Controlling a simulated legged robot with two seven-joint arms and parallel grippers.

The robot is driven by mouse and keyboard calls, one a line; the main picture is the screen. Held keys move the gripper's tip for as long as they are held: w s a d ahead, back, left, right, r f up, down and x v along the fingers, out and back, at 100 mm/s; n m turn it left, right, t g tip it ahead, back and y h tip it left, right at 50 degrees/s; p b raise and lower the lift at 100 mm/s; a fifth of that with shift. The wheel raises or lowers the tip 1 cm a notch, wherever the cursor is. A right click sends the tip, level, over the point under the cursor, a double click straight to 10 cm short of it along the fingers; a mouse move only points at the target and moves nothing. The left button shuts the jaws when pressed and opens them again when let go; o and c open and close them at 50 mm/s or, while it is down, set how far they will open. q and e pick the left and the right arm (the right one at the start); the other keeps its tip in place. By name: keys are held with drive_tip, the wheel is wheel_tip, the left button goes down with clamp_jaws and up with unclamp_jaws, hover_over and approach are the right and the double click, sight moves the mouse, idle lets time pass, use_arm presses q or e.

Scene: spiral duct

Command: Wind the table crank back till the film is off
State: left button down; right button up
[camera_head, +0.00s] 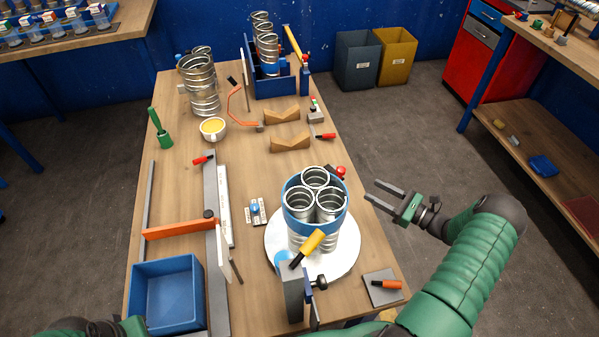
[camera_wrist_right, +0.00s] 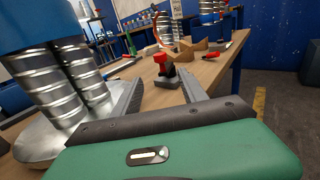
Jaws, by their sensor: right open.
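Three spiral metal ducts (camera_head: 315,202) stand bundled on a round silver turntable (camera_head: 345,262). Blue film (camera_head: 300,214) wraps around the upper part of the bundle; it also shows in the right wrist view (camera_wrist_right: 35,22). A yellow-handled part (camera_head: 312,241) and a black knob (camera_head: 320,282) are at the turntable's front; I cannot tell which belongs to the crank. My right gripper (camera_head: 370,191) is open and empty, right of the bundle and apart from it. In the right wrist view, a red-topped black knob (camera_wrist_right: 160,62) shows beyond its open fingers (camera_wrist_right: 160,92). My left gripper is out of view.
A grey post (camera_head: 291,297) stands in front of the turntable. A blue bin (camera_head: 167,298) is at the front left. Wooden cradles (camera_head: 290,143), a cup (camera_head: 213,128) and loose ducts (camera_head: 200,85) are farther back.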

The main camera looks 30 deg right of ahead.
drive_tip(key=shift+w+r, duration=0.1)
drive_tip(key=shift+w, duration=0.1)
drive_tip(key=x, duration=1.5)
drive_tip(key=shift+w+a+p, duration=0.15)
drive_tip(key=shift+w+p, duration=0.25)
drive_tip(key=shift+w+a+r, duration=0.1)
drive_tip(key=shift+w+a, duration=0.1)
drive_tip(key=shift+w, duration=0.1)
drive_tip(key=shift+d, duration=0.1)
drive_tip(key=c, duration=0.5)
clamp_jaws()
drive_tip(key=shift+r, duration=0.15)
